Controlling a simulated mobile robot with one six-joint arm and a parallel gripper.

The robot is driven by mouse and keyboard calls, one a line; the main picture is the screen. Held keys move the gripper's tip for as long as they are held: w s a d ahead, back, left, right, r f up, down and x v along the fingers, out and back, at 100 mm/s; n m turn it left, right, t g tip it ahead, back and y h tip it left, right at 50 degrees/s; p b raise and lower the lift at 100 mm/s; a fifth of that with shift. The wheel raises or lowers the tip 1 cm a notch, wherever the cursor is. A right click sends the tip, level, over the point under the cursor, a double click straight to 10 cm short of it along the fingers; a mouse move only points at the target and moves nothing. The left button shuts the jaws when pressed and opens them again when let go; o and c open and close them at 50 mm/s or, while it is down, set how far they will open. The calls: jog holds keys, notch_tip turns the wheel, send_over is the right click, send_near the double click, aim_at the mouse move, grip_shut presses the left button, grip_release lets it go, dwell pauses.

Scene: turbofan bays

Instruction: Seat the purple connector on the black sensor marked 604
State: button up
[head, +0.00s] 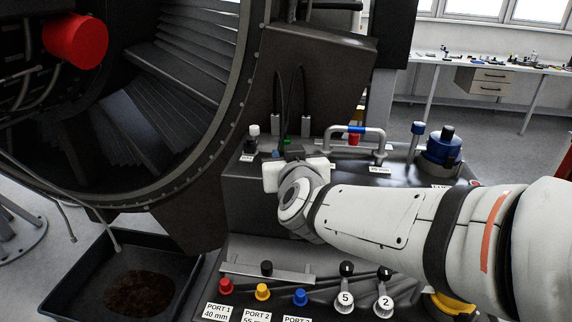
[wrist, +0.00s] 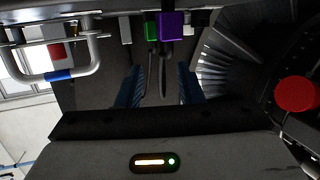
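The purple connector (wrist: 171,26) shows at the top of the wrist view, just right of a green connector (wrist: 151,28). In the head view my wrist hides it. My gripper (wrist: 159,72) has its two blue fingers spread apart, with dark cables visible in the gap between them. The purple connector lies beyond the fingertips and no finger touches it. In the head view the fingers are mostly hidden behind my wrist. A black block (wrist: 200,18) is right of the purple connector; I cannot tell whether it is the sensor. No 604 mark is readable.
A grey U-shaped handle with a blue band (head: 355,131) stands right of my wrist. A blue capped canister (head: 443,147) is farther right. Red, yellow and blue (head: 300,296) port caps line the front. The engine casing (head: 250,95) and a black tray (head: 107,235) are at left.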

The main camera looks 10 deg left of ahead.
aim_at(280, 148)
jog(key=w+a+t+h, duration=0.1)
jog(key=w+h, duration=0.1)
jog(key=w+a+f+m+t+h, duration=0.1)
jog(key=w, duration=0.1)
jog(key=w+a+f+m+t+h, duration=0.1)
jog(key=h, duration=0.1)
jog(key=shift+w+h+b, duration=0.3)
jog(key=shift+w+b, duration=0.05)
jog(key=shift+w, duration=0.05)
dwell(0.3)
jog(key=shift+c, duration=0.4)
jog(key=shift+r, duration=0.1)
grip_shut()
